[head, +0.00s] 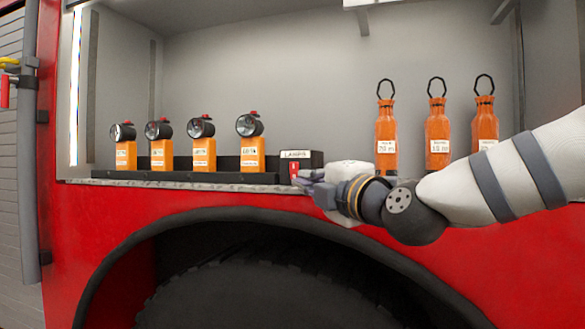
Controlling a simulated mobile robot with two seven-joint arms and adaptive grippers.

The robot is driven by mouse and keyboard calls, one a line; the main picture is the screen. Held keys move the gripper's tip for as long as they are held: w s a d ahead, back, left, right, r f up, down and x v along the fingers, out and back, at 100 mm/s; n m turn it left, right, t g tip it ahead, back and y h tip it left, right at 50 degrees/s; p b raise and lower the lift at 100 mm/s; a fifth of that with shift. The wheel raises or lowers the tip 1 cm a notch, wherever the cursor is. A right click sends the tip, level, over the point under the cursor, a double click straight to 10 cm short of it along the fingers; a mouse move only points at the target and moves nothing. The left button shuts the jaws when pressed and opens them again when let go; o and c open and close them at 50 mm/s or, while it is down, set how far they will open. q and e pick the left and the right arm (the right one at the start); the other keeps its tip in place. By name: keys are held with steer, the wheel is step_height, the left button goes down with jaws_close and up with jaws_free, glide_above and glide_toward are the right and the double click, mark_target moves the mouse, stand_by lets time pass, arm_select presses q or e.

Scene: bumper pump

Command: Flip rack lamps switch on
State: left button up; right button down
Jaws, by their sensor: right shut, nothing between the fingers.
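The switch box (311,156) is a small dark box labelled LAMPS, at the right end of the lamp rack. A red switch (294,170) shows on its front face; which way it is flipped I cannot tell. The black lamp rack (207,178) holds several orange lamps with round heads, such as the rightmost one (249,150). My right gripper (304,179) is shut and empty. Its fingertips are at the lower front of the box, close to the red switch; whether they touch it I cannot tell. My left gripper is not in view.
Several orange bottles with black hooks, such as the middle one (437,137), stand in the compartment to the right, behind my right arm. The ledge (130,182) runs along the compartment's front edge. Below it are the red body panel (75,225) and wheel arch.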

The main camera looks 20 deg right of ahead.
mark_target(287, 196)
steer(key=b+x, duration=0.1)
steer(key=x, duration=0.2)
steer(key=f+x, duration=0.1)
steer(key=x, duration=0.1)
steer(key=b+x, duration=0.1)
steer(key=x, duration=0.2)
steer(key=shift+w+f+b, duration=0.2)
steer(key=shift+w+b, duration=0.15)
steer(key=shift+w, duration=0.1)
steer(key=w+r, duration=0.1)
steer(key=w+d+r+b, duration=0.1)
steer(key=shift+w+d, duration=0.2)
steer(key=shift+w, duration=0.15)
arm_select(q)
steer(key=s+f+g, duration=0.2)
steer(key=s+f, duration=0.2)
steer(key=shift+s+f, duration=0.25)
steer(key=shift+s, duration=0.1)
arm_select(e)
steer(key=shift+w+d+r, duration=0.2)
steer(key=shift+w+d, duration=0.05)
